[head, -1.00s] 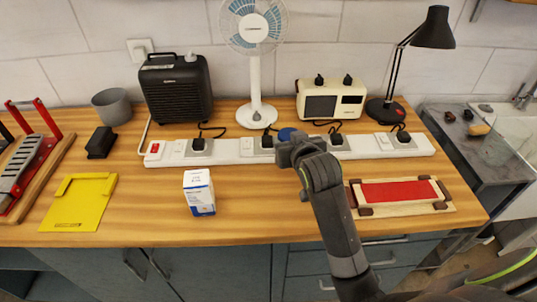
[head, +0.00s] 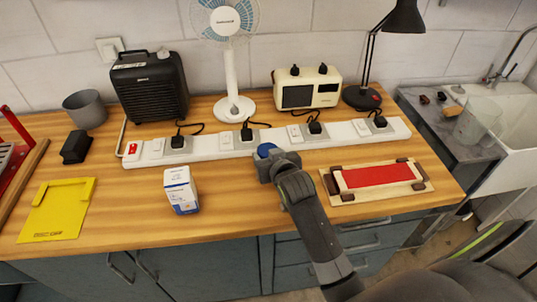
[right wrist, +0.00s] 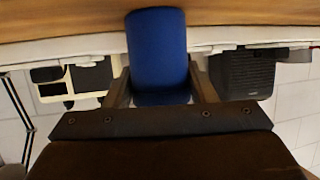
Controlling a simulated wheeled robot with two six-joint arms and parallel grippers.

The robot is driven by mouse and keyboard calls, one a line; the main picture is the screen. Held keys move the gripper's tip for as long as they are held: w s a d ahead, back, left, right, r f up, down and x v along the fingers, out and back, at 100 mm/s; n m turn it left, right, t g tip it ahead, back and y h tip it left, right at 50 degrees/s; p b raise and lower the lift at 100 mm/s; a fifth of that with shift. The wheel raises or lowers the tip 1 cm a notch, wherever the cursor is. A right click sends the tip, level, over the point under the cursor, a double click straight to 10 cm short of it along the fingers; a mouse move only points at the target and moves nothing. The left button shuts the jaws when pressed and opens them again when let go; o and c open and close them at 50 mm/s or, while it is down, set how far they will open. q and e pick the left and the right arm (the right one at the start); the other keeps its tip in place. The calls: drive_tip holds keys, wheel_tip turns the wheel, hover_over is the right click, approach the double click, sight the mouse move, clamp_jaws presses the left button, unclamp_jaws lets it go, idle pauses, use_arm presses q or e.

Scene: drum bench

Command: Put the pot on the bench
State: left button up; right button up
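A grey, round, open-topped pot (head: 85,108) stands upright on the wooden bench (head: 240,220) at the back left. My right gripper (head: 268,163) is over the middle of the bench, in front of the white power strip, well to the right of the grey pot. It is shut on a small blue cylinder (head: 266,150). In the right wrist view the blue cylinder (right wrist: 158,50) sits between the two fingers. Whether its underside touches the bench is hidden. My left gripper is not in view.
A long white power strip (head: 215,147) with plugs crosses the bench. Behind it stand a heater (head: 150,85), a fan (head: 231,80), a radio (head: 306,88) and a lamp (head: 372,60). A white box (head: 181,190), yellow plate (head: 55,212) and red-topped wooden tray (head: 375,176) lie nearer.

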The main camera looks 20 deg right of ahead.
drive_tip(key=o, duration=0.4)
drive_tip(key=shift+r, duration=0.25)
drive_tip(key=shift+s, duration=0.3)
drive_tip(key=b+v, duration=0.1)
drive_tip(key=v, duration=1)
drive_tip(key=shift+s+r, duration=0.15)
